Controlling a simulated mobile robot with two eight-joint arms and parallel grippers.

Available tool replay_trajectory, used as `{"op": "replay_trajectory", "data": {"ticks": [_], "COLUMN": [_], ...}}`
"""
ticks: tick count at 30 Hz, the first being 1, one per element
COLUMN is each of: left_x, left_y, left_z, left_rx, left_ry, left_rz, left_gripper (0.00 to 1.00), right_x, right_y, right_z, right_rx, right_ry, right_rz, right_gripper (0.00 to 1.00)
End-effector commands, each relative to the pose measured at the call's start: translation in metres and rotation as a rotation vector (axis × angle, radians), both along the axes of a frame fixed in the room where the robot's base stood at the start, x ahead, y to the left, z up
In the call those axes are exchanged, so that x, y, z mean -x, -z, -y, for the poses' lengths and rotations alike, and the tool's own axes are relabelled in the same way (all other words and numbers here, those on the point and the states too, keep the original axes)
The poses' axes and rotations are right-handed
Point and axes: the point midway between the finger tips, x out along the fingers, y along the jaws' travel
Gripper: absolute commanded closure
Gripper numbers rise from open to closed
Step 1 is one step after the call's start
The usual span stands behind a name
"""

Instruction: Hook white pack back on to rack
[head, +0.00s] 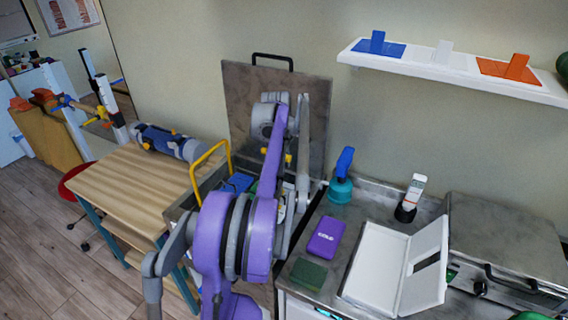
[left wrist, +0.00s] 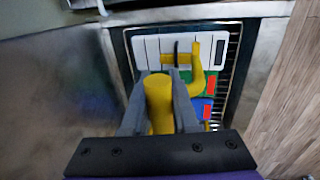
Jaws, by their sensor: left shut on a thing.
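My left gripper (left wrist: 160,115) reaches down over an open metal tank, its grey fingers shut on a thick yellow grip. It also shows in the head view (head: 290,165), with a bit of yellow by its fingers. In the left wrist view the white pack (left wrist: 150,47), a ribbed panel, is in the tank just beyond the fingertips. A yellow hook (left wrist: 195,80) and a thin black strip lie over it. Whether the held grip joins the white pack cannot be told. The wire rack (left wrist: 236,80) shows along the tank's side. My right gripper is not in view.
The tank's raised lid (head: 240,95) stands behind my arm; a yellow bar (head: 208,158) rises at its left. Green and blue packs (left wrist: 200,108) lie beside the white one. A purple pack (head: 325,236) and a white folding case (head: 375,265) occupy the right counter.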

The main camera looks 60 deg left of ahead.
Motion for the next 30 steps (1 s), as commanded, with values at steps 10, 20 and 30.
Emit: {"op": "replay_trajectory", "data": {"ticks": [10,20,30], "left_x": [0.0,0.0,0.0], "left_y": [0.009,0.017,0.026], "left_z": [0.0,0.0,0.0], "left_rx": [0.0,0.0,0.0], "left_ry": [0.0,0.0,0.0], "left_rz": [0.0,0.0,0.0], "left_gripper": [1.0,1.0,1.0], "right_x": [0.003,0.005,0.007], "right_y": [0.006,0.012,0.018], "right_z": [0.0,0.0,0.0], "right_rx": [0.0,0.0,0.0], "right_ry": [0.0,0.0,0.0], "right_rz": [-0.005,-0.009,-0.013], "right_gripper": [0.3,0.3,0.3]}}
